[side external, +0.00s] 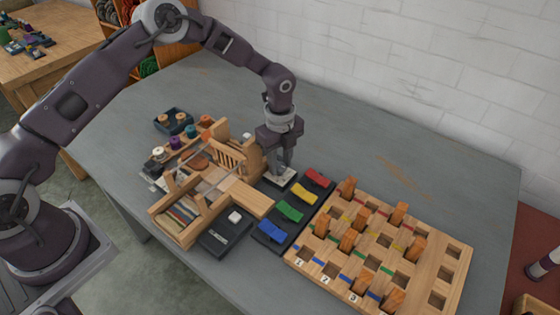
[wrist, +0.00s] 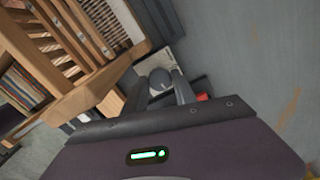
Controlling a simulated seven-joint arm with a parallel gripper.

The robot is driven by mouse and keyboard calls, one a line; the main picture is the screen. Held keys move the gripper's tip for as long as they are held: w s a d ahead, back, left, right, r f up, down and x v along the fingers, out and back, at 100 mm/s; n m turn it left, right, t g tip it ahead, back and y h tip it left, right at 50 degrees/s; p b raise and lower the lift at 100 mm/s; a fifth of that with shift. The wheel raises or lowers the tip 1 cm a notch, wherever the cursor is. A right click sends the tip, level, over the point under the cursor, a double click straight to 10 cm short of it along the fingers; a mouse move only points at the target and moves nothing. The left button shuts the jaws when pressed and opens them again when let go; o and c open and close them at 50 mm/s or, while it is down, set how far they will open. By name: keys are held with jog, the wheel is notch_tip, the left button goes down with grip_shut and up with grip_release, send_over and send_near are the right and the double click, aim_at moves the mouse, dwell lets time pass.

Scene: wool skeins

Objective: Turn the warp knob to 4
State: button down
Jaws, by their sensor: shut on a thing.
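The warp knob (wrist: 160,80) is a round grey knob on a pale dial plate, seen in the wrist view between my fingers. The dial plate (side external: 283,180) also shows in the side view, just right of the wooden loom (side external: 232,190). My gripper (side external: 281,169) points straight down over the plate and is shut on the knob; it also shows in the wrist view (wrist: 160,92). My fingers hide the knob in the side view. The dial's numbers and the knob's pointer are too small to read.
A black panel with red, yellow, green and blue paddles (side external: 290,211) lies close right of the dial. A wooden pegboard (side external: 340,277) with several blocks stands farther right. A dark box with a white button (side external: 228,232) sits in front. The table behind is clear.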

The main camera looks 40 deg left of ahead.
jog(key=shift+r, duration=0.1)
jog(key=c, duration=1.3)
grip_release()
